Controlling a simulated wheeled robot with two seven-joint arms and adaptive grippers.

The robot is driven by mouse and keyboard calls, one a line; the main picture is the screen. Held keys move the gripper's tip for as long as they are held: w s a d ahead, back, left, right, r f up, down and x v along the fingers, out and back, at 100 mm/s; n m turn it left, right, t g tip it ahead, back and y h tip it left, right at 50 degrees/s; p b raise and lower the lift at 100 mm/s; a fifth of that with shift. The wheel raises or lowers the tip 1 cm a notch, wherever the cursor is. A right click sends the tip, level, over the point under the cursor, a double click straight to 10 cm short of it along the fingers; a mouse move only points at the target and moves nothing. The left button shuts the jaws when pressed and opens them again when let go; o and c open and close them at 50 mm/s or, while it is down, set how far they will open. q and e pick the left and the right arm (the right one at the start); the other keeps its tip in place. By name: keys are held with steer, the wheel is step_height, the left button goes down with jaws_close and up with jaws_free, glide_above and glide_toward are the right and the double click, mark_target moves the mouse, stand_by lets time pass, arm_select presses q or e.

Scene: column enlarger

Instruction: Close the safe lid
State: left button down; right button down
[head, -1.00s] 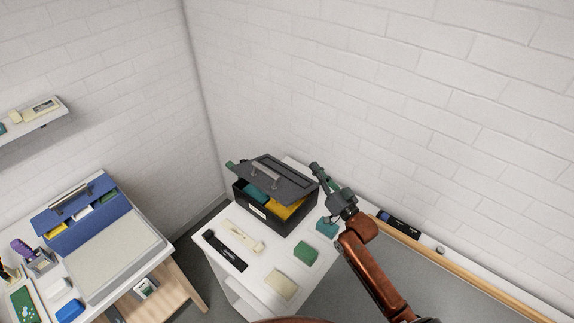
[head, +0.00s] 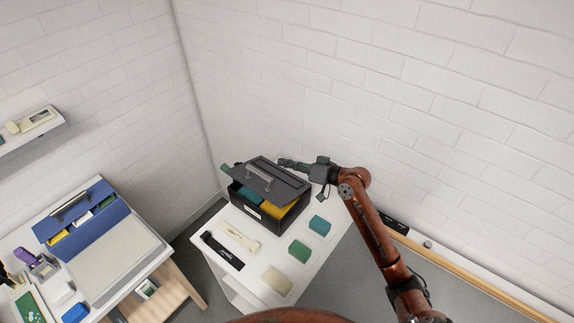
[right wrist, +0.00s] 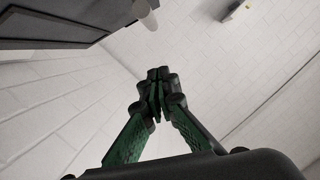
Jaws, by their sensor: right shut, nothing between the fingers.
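The black safe (head: 263,217) stands on a white cabinet in the head view. Its dark lid (head: 283,181) with a grey handle is partly raised and tilted, and teal and yellow contents show in the gap below it. My right gripper (head: 283,162) is shut and empty. It points left behind the lid's back edge, close to the wall; whether it touches the lid I cannot tell. In the right wrist view the green fingers meet (right wrist: 157,88), and a dark panel, probably the lid (right wrist: 50,20), shows at the upper left. My left gripper is not in view.
On the white cabinet top (head: 235,262) lie a black tool (head: 222,250), a cream tool (head: 239,236), and teal (head: 320,225), green (head: 299,250) and cream (head: 276,280) blocks. A brick wall stands close behind. A blue-lidded case (head: 85,222) is on the left table.

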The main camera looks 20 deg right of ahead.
steer(key=w+a+f, duration=0.1)
steer(key=w+a+f+p, duration=0.1)
steer(key=a, duration=0.1)
steer(key=w+a+f+p, duration=0.1)
steer(key=a, duration=0.1)
steer(key=shift+w+a+f, duration=0.2)
steer(key=shift+w+f, duration=0.1)
steer(key=shift+f, duration=0.05)
steer(key=shift+s+a+f, duration=0.2)
steer(key=shift+f, duration=0.15)
steer(key=shift+w+f, duration=0.1)
steer(key=shift+f, duration=0.05)
